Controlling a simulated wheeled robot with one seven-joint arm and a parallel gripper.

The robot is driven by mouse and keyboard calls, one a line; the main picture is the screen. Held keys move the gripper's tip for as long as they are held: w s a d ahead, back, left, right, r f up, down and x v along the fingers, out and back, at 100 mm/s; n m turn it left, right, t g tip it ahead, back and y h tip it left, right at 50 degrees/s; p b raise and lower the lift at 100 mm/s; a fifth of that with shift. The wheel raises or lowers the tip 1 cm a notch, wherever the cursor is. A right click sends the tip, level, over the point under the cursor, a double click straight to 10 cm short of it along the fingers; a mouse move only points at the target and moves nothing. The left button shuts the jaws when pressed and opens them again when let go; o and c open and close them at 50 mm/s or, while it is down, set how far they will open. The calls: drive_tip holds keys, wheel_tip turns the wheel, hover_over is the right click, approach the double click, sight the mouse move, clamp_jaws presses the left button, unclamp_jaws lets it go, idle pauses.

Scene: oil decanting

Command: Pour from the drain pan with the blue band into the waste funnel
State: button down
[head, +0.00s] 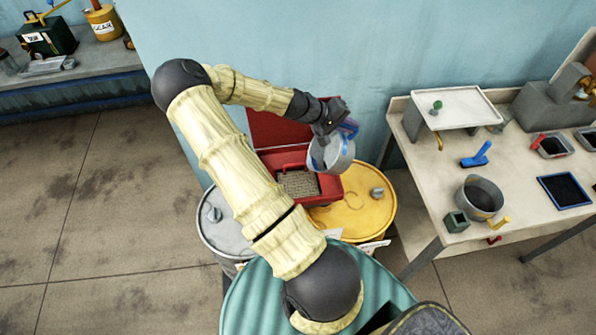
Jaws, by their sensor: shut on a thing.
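The drain pan with the blue band (340,157) is a grey round pan held in the air by my gripper (342,126), which is shut on it near its blue part. The pan is strongly tilted and hangs above the right side of the waste funnel (327,188). The funnel is a red square box with a grate inside and a raised red lid behind it. It stands on a yellow drum (372,207). No stream of liquid is visible, and I cannot tell what is in the pan. The pan hides part of the funnel.
A grey drum (216,236) stands left of the yellow one, partly behind my arm. The workbench (420,185) at right holds another pan with a yellow handle (481,197), a blue-handled tool (477,157) and trays. A blue wall rises behind the funnel. Floor is clear at left.

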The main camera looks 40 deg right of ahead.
drive_tip(key=shift+d, duration=0.1)
drive_tip(key=shift+s+d+f+t+y, duration=0.25)
drive_tip(key=shift+d+f+y, duration=0.1)
drive_tip(key=shift+d+f, duration=0.1)
drive_tip(key=shift+s+d+f+t+y, duration=0.15)
drive_tip(key=shift+s+d+f+y, duration=0.1)
drive_tip(key=shift+d+f+y, duration=0.15)
drive_tip(key=s+d+f+t+y+p, duration=0.2)
drive_tip(key=d+f+y+p, duration=0.1)
drive_tip(key=d+y, duration=0.1)
drive_tip(key=s+d+f+t+y+p, duration=0.2)
drive_tip(key=s+d+f+y, duration=0.1)
drive_tip(key=d, duration=0.4)
drive_tip(key=shift+s+d+f+y+p, duration=0.35)
drive_tip(key=shift+f+y, duration=0.2)
drive_tip(key=shift+f, duration=0.2)
idle(0.9)
idle(0.4)
